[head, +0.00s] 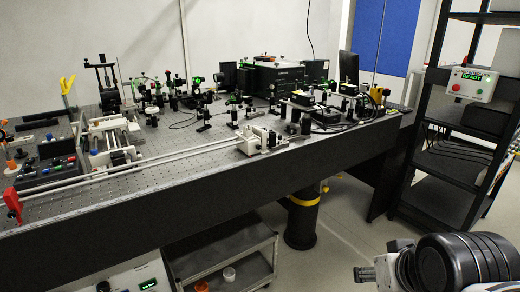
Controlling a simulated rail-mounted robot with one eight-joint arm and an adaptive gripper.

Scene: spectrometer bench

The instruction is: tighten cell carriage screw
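Two long pale rails (180,156) run along the front of the optical bench (215,170). A small light-grey carriage block (258,140) sits at their right end. A larger pale stage with rods (112,150) stands near their left end. I cannot tell for sure which of these is the cell carriage, and its screw is too small to make out. Part of my arm shows at the lower right, in front of the bench. A grey end piece (366,273) at its left side may be my gripper, well apart from the carriage; its fingers are not clear.
Many optic mounts and dark boxes crowd the back of the bench. A red block (12,204) stands at the left rail end. A cart (222,255) sits below. Floor is open centre right.

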